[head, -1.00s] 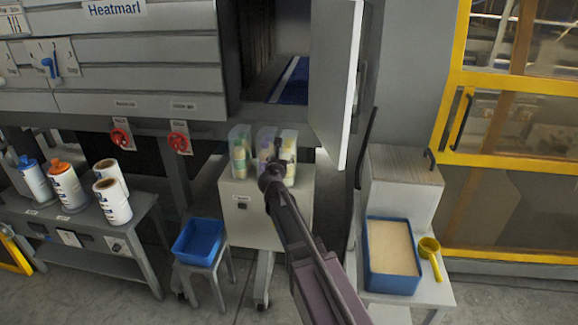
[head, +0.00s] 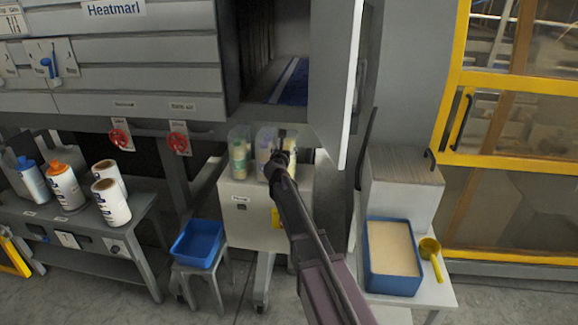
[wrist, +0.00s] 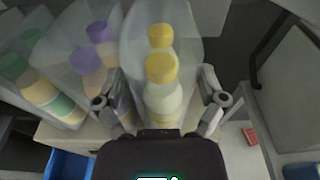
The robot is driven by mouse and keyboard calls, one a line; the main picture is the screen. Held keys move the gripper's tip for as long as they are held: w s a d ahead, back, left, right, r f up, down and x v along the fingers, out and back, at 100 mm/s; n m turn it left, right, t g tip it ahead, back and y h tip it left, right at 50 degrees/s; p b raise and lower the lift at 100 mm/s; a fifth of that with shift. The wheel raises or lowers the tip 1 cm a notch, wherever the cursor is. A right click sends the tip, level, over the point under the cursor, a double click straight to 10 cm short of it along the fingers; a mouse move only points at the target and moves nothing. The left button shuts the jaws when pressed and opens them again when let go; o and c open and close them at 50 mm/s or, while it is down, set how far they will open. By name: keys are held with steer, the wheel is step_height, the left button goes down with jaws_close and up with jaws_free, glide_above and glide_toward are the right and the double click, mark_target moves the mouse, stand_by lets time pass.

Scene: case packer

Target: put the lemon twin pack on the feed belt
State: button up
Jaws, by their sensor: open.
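The lemon twin pack, two bottles with yellow caps in a clear sleeve (wrist: 160,25), stands between the fingers of my gripper (wrist: 162,88) in the wrist view. The fingers are open on either side of it; I cannot tell whether they touch it. In the head view my gripper (head: 283,146) is over the right end of the row of packs and largely hides the lemon pack. A blue belt (head: 293,82), seemingly the feed belt, lies inside the machine opening above and behind the packs.
A purple-capped pack (wrist: 95,50) stands close left of the lemon pack, with a green-capped pack (wrist: 40,90) beyond. They stand on a grey cabinet (head: 240,208). An open door panel (head: 335,75) hangs right of the opening. A blue bin (head: 198,243) stands lower left.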

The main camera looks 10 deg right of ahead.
mark_target(288, 143)
steer(key=shift+w+d, duration=0.15)
steer(key=shift+w, duration=0.2)
steer(key=shift+b+x, duration=0.6)
steer(key=shift+x, duration=2.05)
steer(key=shift+s+f, duration=0.1)
steer(key=shift+f, duration=0.1)
jaws_close()
